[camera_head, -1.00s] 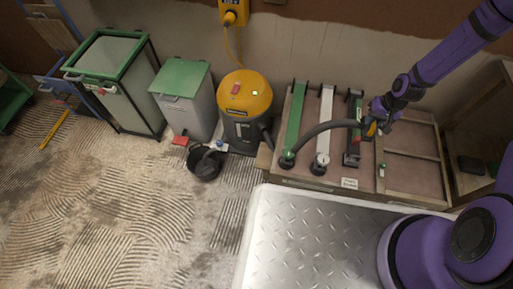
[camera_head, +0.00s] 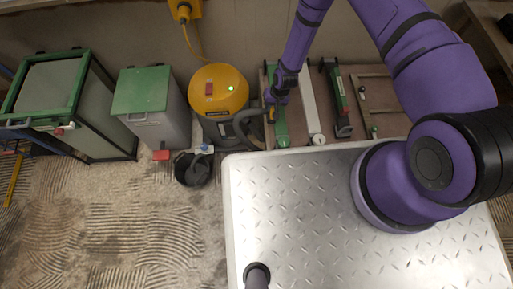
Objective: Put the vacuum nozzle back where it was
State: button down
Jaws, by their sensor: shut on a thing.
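The yellow and grey vacuum (camera_head: 219,92) stands against the wall, its green light lit. Its dark hose (camera_head: 243,124) curves from the front of the vacuum to my gripper (camera_head: 271,108). My gripper is shut on the vacuum nozzle at the hose's end, which the gripper and arm mostly hide. It is over the green upright channel (camera_head: 281,130), at the left of a low board. I cannot tell whether the nozzle touches the channel. A white channel (camera_head: 311,105) is just right of it, and a dark channel (camera_head: 343,128) with a green and red piece is further right.
A grey bin with a green lid (camera_head: 148,91) and a taller green-framed bin (camera_head: 52,87) stand left of the vacuum. A black bucket (camera_head: 192,170) is on the floor before it. A yellow power box (camera_head: 184,8) hangs above. Ridged plaster floor is open at lower left.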

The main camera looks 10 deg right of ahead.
jog(key=s+a+f, duration=0.7)
jog(key=f, duration=0.4)
jog(key=shift+d+f+x, duration=0.1)
jog(key=shift+d+x, duration=0.25)
jog(key=shift+x, duration=1.25)
jog(key=shift+d+f+x, duration=0.1)
jog(key=shift+d+x, duration=0.25)
jog(key=shift+x, duration=1.25)
jog(key=shift+d+f+x, duration=0.1)
jog(key=shift+d+x, duration=0.25)
jog(key=shift+x, duration=1.2)
jog(key=shift+s, duration=0.1)
jog(key=c, duration=1.1)
grip_release()
jog(key=shift+o, duration=0.2)
jog(key=v, duration=1.2)
jog(key=shift+a+r, duration=0.1)
